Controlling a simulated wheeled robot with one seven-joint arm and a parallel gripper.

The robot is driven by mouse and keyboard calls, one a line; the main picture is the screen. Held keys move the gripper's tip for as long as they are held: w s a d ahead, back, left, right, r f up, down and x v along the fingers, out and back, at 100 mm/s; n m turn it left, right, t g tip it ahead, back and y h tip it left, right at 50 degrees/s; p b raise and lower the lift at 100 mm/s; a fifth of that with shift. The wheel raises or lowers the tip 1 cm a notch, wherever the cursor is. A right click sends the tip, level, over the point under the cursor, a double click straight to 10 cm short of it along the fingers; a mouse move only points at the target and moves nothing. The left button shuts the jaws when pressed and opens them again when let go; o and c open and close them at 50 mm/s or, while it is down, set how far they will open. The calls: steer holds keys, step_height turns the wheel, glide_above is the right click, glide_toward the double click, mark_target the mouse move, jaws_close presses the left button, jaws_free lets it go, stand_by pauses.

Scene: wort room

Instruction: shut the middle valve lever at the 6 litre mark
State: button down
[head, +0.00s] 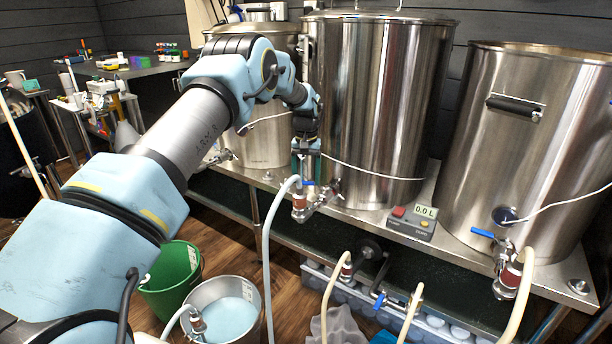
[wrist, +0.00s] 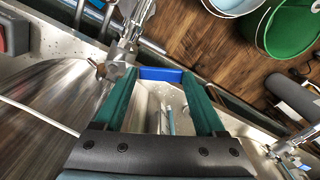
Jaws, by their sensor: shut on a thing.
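The middle valve (head: 325,193) sits low on the front of the middle steel kettle (head: 375,110). Its blue lever (head: 309,184) shows just under my gripper (head: 307,172). In the wrist view the blue lever (wrist: 161,74) spans the gap between the green fingertips of my gripper (wrist: 163,80), which is shut on it. A pale hose (head: 268,235) runs down from the valve fitting. The meter (head: 413,220) on the bench reads 0.0 L. A steel bucket (head: 257,300) on the floor holds pale bluish liquid; any litre marks are too small to read.
A green bucket (head: 172,280) stands left of the steel one. The right kettle (head: 535,150) has its own blue-levered valve (head: 484,233). Another blue-levered valve (head: 390,301) is below the bench. The left kettle (head: 262,145) is partly behind my arm.

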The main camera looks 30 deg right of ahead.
steer(key=shift+w+d+m+p, duration=0.1)
steer(key=shift+w+d+m, duration=0.25)
steer(key=shift+m, duration=0.5)
steer(key=shift+w+d+m+p, duration=0.15)
steer(key=shift+w+d+m, duration=0.15)
steer(key=shift+m, duration=0.5)
steer(key=shift+w+d+m+p, duration=0.1)
steer(key=shift+w+d+m, duration=0.2)
steer(key=shift+m, duration=0.55)
steer(key=shift+d, duration=0.1)
jaws_free()
steer(key=shift+r, duration=0.1)
step_height(320, 180, up, 11)
steer(key=shift+f, duration=0.2)
